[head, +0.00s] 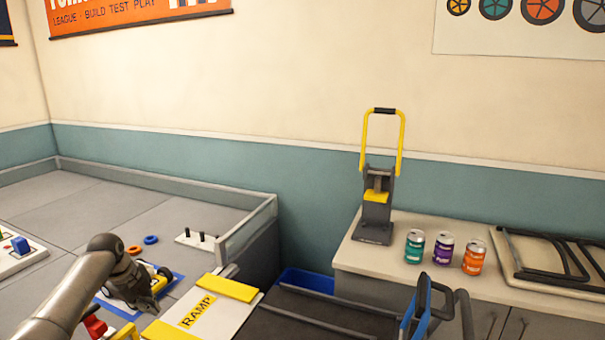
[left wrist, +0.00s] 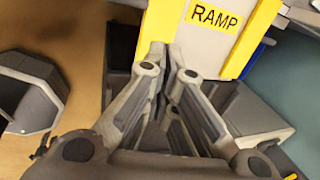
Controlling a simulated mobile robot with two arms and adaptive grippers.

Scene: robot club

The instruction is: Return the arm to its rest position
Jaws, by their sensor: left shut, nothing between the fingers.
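My left arm comes in from the left in the head view, bent, with the left gripper (head: 141,293) low over the left side, beside the white and yellow ramp (head: 232,288). In the left wrist view the gripper's two fingers (left wrist: 164,58) lie together, shut with nothing between them. The ramp, with its RAMP label, shows just beyond the fingertips there (left wrist: 201,45). My right gripper is not in view.
A yellow toy car (head: 156,286) sits behind the gripper on a blue-marked square. Orange and blue rings and a pegged board (head: 196,240) lie farther back. A can crusher (head: 376,215) and three cans (head: 443,250) stand on the right counter (head: 400,270).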

